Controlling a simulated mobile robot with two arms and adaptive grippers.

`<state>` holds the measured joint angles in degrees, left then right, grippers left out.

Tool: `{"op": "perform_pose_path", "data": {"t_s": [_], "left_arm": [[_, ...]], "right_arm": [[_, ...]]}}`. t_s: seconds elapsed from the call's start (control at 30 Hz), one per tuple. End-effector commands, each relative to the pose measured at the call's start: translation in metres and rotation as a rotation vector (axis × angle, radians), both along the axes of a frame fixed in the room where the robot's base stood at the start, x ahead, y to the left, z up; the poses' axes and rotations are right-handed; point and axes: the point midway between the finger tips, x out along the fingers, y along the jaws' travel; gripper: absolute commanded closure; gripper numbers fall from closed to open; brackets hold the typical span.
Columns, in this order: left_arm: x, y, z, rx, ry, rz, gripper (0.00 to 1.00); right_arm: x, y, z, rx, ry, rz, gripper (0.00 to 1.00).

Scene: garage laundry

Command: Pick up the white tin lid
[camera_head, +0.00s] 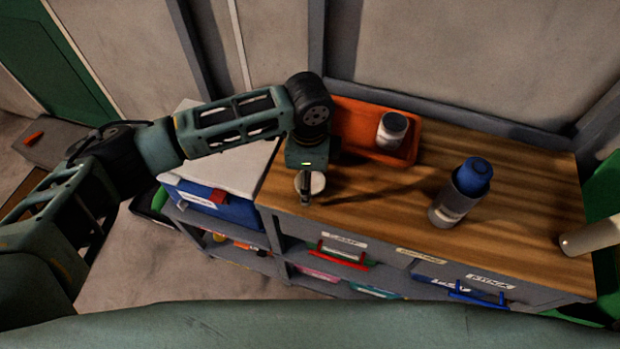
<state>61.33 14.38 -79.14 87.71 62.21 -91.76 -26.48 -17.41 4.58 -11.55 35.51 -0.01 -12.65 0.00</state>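The white tin lid (317,183) is a small pale round disc near the front left corner of the wooden worktop. My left gripper (305,190) comes down over it from above, and a dark finger crosses in front of the disc and hides part of it. I cannot tell whether the fingers are closed on the lid or only around it, nor whether the lid touches the wood. My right gripper is not in view.
An orange tray (355,118) holding a jar (392,130) stands just behind my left gripper. A grey container with a blue top (460,190) stands to the right on the wooden worktop (520,200). A pale cylinder (590,237) is at the right edge. Labelled drawers are below.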

Motion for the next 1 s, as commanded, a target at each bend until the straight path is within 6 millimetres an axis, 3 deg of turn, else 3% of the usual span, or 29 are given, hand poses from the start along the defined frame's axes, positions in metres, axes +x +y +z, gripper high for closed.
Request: {"op": "perform_pose_path", "data": {"t_s": [0.03,0.17,0.6,1.0], "left_arm": [[0.0,0.0,-0.001,-0.001,0.0,-0.001,0.27],[0.0,0.0,-0.001,-0.001,-0.001,-0.001,0.27],[0.0,0.0,-0.001,-0.001,-0.001,-0.001,0.61],[0.0,0.0,0.002,-0.001,-0.002,-0.001,0.61]], "right_arm": [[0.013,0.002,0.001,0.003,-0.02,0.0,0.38],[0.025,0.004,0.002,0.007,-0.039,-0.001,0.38],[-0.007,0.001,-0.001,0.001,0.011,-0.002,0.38],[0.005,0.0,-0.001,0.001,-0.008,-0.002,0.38]]}}
